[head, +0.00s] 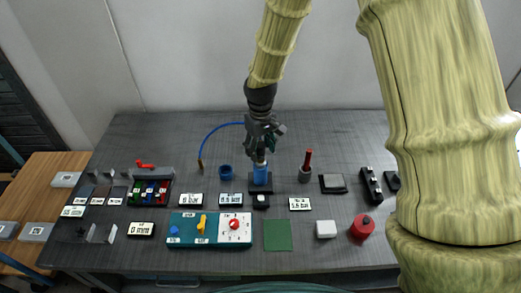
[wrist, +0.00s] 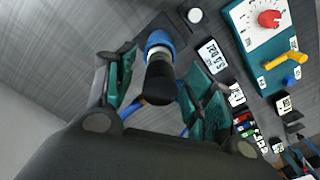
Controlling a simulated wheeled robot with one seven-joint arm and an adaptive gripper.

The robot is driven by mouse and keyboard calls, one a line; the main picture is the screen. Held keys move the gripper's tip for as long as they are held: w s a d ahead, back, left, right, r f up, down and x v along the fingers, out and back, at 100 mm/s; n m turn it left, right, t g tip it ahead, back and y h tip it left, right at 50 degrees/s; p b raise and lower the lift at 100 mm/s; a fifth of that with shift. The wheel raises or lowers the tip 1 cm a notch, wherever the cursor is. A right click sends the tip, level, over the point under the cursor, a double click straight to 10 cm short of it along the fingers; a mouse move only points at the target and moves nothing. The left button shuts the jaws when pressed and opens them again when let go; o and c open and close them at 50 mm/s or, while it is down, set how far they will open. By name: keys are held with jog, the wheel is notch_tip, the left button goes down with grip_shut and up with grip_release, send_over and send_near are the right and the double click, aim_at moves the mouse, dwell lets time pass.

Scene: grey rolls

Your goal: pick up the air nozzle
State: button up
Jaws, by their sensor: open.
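A blue upright piece with a narrower metal top, which looks like the air nozzle (head: 261,174), stands on a small dark base in the head view. My gripper (head: 263,148) is right above it, pointing down, and hides its upper end. In the wrist view the piece shows a blue collar (wrist: 158,40), a metal neck and a black end towards the camera. It lies between the two green-padded fingers of my gripper (wrist: 167,75). The fingers are spread, with a gap visible on the left side; contact on the right side is unclear.
A blue hose (head: 221,126) with a brass end curves left of my gripper. A blue cup (head: 226,172) is close on the left, a red-handled tool in a holder (head: 306,168) on the right. Label plates and a teal control panel (head: 209,229) lie in front.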

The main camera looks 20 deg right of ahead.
jog(key=shift+f+p, duration=0.4)
jog(key=shift+f, duration=0.95)
grip_shut()
